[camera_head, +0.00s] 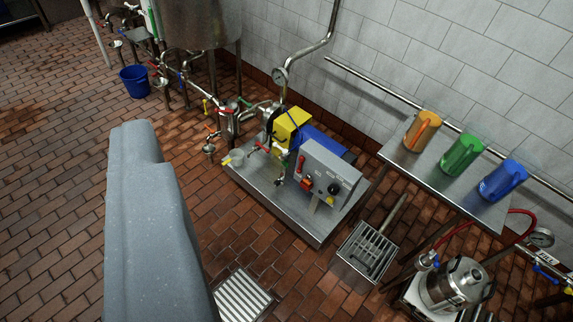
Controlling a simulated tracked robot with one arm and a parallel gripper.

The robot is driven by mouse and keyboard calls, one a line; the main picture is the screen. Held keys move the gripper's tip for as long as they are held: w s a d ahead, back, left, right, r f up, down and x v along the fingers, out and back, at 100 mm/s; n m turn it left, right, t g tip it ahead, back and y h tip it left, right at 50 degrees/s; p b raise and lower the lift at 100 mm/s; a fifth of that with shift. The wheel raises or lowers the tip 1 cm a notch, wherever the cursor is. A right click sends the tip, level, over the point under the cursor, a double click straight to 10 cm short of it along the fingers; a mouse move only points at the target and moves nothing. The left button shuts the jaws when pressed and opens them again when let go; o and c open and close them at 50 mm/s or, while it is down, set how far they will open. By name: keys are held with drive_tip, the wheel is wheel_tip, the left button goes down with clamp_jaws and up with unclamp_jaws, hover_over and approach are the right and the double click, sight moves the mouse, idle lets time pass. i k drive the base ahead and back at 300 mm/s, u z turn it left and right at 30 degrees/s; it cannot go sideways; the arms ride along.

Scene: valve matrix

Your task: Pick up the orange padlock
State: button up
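I cannot make out the orange padlock for certain. A small orange-red item (306,183) sits on the front of the grey control box (328,175), below a red handle; it is too small to tell what it is. My gripper's fingers do not show in this view. A large grey smooth body, which looks like part of my arm, fills the lower left and hides the floor behind it.
The control box stands on a steel platform (318,232) with pipes and a yellow housing (289,128). Orange (421,131), green (461,155) and blue (503,180) jugs stand on a steel shelf at right. A floor grate (241,297) lies front centre. Brick floor at left is mostly open.

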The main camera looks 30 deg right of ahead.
sight(306, 181)
drive_tip(key=z, duration=0.4)
drive_tip(key=i, duration=1.05)
drive_tip(key=z, duration=0.9)
drive_tip(key=i, duration=0.3)
drive_tip(key=z, duration=0.25)
